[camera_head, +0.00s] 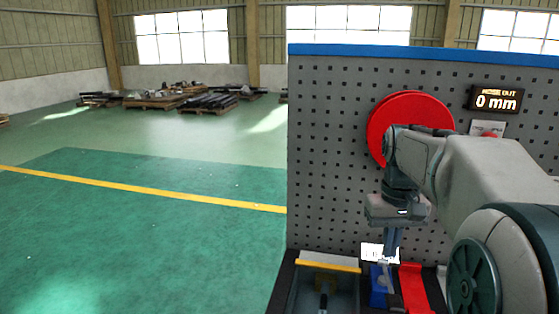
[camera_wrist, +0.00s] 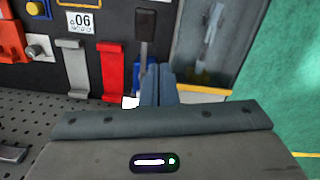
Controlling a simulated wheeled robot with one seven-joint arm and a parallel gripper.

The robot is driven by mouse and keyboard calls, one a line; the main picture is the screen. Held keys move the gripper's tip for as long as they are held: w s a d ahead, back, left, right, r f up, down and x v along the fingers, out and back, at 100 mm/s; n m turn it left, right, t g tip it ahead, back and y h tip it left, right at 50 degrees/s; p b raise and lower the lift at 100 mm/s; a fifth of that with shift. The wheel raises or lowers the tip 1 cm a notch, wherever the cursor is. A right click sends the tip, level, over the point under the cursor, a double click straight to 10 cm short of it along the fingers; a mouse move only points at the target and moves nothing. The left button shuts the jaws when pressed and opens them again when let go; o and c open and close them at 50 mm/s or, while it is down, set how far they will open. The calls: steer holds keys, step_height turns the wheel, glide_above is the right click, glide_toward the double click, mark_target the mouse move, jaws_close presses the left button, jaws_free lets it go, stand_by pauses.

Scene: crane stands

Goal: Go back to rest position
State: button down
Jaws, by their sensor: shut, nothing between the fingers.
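My gripper (camera_head: 389,262) points down in front of the pegboard (camera_head: 335,150), above the bench at its foot. In the wrist view its two fingers (camera_wrist: 159,72) lie together, shut, with nothing seen between them. The fingertips overlap a blue holder (camera_wrist: 139,75) below, which also shows in the head view (camera_head: 378,292); whether they touch it I cannot tell. A black-handled tool (camera_wrist: 146,25) stands right by the fingers in the wrist view. My arm covers the right part of the head view.
A red hose reel (camera_head: 408,105) and a display (camera_head: 496,99) reading 0 mm are on the pegboard. A red bracket (camera_wrist: 113,70), a grey bracket (camera_wrist: 75,65) and a yellow-edged bin (camera_head: 330,265) line the bench. Green floor (camera_head: 130,230) lies open at left; loaded pallets stand far back.

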steer(key=s+a+f+t, duration=0.1)
steer(key=s+a+f, duration=0.3)
steer(key=s, duration=0.3)
steer(key=s+a+f+t, duration=0.2)
steer(key=s+a+f, duration=0.3)
steer(key=s, duration=0.2)
steer(key=shift+a+f+n+t, duration=0.25)
steer(key=shift+a+n+t, duration=0.05)
steer(key=shift+a, duration=0.05)
steer(key=shift+r, duration=0.1)
